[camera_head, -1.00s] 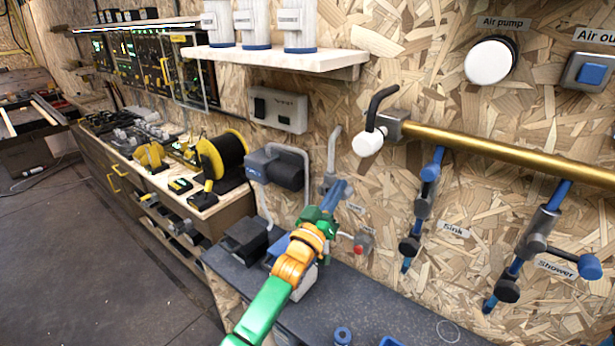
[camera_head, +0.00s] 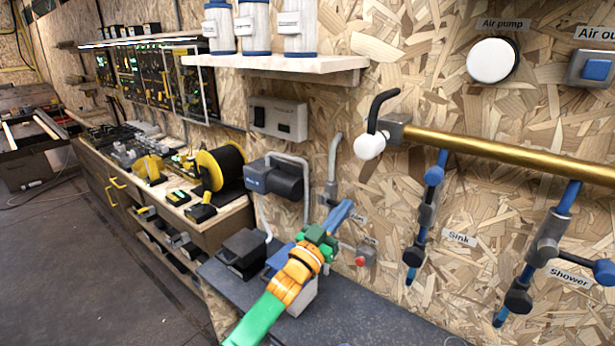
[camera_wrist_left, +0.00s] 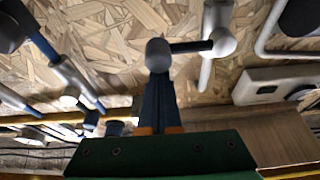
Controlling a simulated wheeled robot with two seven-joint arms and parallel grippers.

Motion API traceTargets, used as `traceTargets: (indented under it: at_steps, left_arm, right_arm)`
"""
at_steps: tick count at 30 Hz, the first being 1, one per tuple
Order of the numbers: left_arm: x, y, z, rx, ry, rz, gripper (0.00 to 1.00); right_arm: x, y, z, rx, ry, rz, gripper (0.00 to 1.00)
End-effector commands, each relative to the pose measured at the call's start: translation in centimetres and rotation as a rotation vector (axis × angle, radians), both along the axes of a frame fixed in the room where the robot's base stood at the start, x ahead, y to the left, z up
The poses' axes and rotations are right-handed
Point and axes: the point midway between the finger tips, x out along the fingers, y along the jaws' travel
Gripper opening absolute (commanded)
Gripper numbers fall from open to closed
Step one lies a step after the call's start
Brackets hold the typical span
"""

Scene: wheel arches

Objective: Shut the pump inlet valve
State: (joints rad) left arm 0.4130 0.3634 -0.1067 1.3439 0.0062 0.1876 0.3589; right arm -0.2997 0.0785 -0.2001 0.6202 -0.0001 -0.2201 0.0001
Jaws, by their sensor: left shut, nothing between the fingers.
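My left gripper (camera_head: 343,214) is shut and empty, in front of the wall to the right of the grey pump (camera_head: 275,178). A grey vertical pipe (camera_head: 334,155) with a grey valve body (camera_head: 330,191) stands just behind its fingers; this looks like the pump inlet valve. In the left wrist view the shut fingers (camera_wrist_left: 158,105) point at a round grey knob (camera_wrist_left: 158,54). A dark stem joins this knob to the valve body (camera_wrist_left: 222,42) on the pipe. The knob overlaps the fingertips; I cannot tell whether they touch. My right gripper is not in view.
A bench (camera_head: 360,318) lies below. A red-buttoned fitting (camera_head: 363,257) is near the gripper's right. The brass pipe (camera_head: 500,149), sink valve (camera_head: 428,200) and shower valve (camera_head: 548,235) are farther right. A shelf (camera_head: 290,66) with canisters hangs above.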

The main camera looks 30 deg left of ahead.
Motion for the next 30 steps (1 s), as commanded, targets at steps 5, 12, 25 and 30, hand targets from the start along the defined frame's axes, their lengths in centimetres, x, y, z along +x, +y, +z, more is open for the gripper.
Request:
traceTargets:
  at_steps: [5, 12, 25, 30]
  left_arm:
    - [0.0, 0.0, -0.1, -0.001, 0.002, 0.0, 0.0]
    - [0.1, 0.0, 1.5, -0.001, 0.001, 0.001, 0.0]
    - [-6.9, 0.5, 1.1, 0.0, 0.003, 0.0, 0.0]
    - [-8.8, 0.7, 0.7, -0.001, 0.001, 0.002, 0.0]
  right_arm:
    - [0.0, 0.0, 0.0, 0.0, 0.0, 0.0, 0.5]
    - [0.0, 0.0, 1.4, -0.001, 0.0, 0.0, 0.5]
    - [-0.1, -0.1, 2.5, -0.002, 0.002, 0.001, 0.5]
    - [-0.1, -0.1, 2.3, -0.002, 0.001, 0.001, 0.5]
